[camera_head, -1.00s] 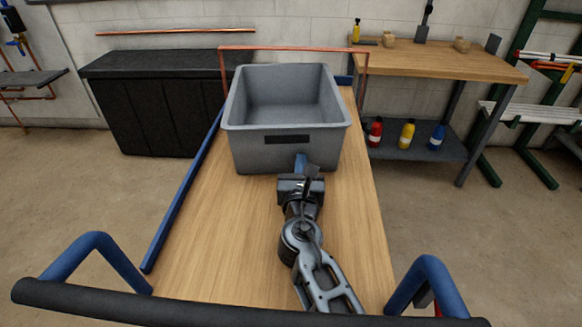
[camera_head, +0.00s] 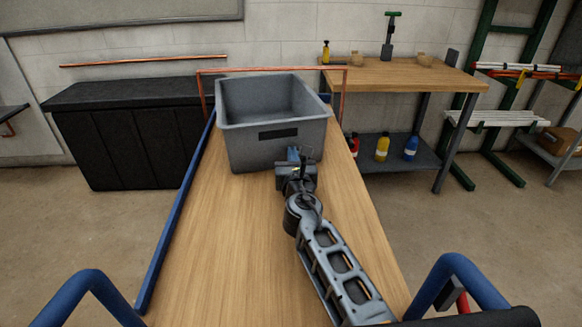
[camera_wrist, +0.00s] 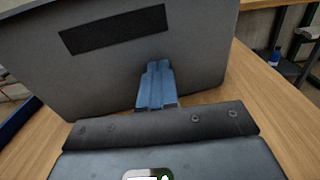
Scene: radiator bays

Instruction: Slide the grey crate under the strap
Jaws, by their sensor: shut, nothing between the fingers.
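The grey crate (camera_head: 258,150), an open, empty-looking bin with a dark label on its near wall, stands upright at the far part of the wooden bench top (camera_head: 235,240). The strap (camera_head: 270,69) is a thin copper-coloured bar on two uprights across the bench's far end. It shows just beyond the crate's back rim; I cannot tell how far under it the crate reaches. My gripper (camera_head: 294,155) is shut and empty, low at the crate's near wall. In the wrist view its blue fingers (camera_wrist: 156,75) point at that wall (camera_wrist: 200,65), apparently touching it.
A blue rail (camera_head: 175,215) runs along the bench's left edge; the right edge is open. A black cabinet (camera_head: 130,135) stands at the back left. A wooden workbench (camera_head: 405,75) with several bottles on its lower shelf stands at the back right.

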